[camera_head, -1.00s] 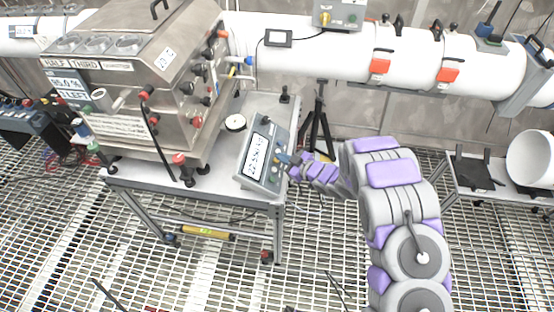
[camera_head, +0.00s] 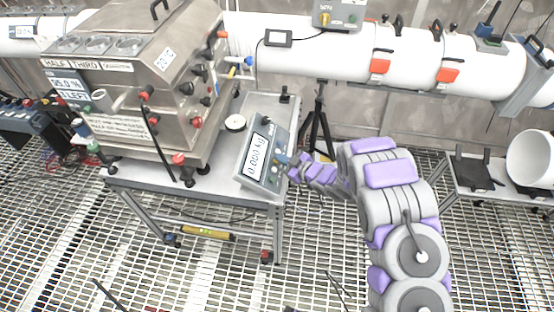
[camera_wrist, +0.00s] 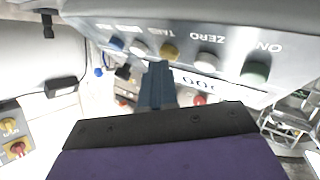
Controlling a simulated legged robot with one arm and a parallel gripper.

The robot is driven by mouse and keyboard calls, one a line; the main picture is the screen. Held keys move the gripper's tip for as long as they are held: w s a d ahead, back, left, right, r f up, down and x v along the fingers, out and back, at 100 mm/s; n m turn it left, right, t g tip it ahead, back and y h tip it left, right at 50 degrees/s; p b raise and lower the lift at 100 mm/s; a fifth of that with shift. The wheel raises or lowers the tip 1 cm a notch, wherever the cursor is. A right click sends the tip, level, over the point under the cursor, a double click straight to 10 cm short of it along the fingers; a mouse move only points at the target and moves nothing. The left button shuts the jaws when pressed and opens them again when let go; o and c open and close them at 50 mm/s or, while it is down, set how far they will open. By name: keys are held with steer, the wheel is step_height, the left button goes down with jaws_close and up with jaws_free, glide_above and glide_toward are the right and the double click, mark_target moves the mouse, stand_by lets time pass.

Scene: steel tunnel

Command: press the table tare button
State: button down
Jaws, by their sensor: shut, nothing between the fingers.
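The table's scale console (camera_head: 258,155) stands at the right end of the steel table (camera_head: 228,187); its display reads about 0.000 kg. In the wrist view its button row shows upside down: blue, white, the yellow button (camera_wrist: 169,50) by a label like TARE, a white button (camera_wrist: 207,61) by ZERO, and a green button (camera_wrist: 255,72) by ON. My gripper (camera_head: 283,160) is shut and empty at the console's right side. In the wrist view its fingertips (camera_wrist: 159,66) are just below the yellow button; I cannot tell whether they touch it.
A steel machine (camera_head: 150,85) with knobs fills the table's left part. A black tripod (camera_head: 318,125) stands behind the table's right end. A white pipe (camera_head: 340,50) with red clamps runs along the wall. Grating floor is open in front.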

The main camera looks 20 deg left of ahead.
steer(key=shift+d+r, duration=0.15)
steer(key=shift+r, duration=0.25)
steer(key=d+r+p, duration=0.2)
steer(key=r, duration=0.1)
steer(key=w+d+r+p, duration=0.1)
steer(key=shift+d+r, duration=0.2)
steer(key=shift+r, duration=0.15)
stand_by(0.9)
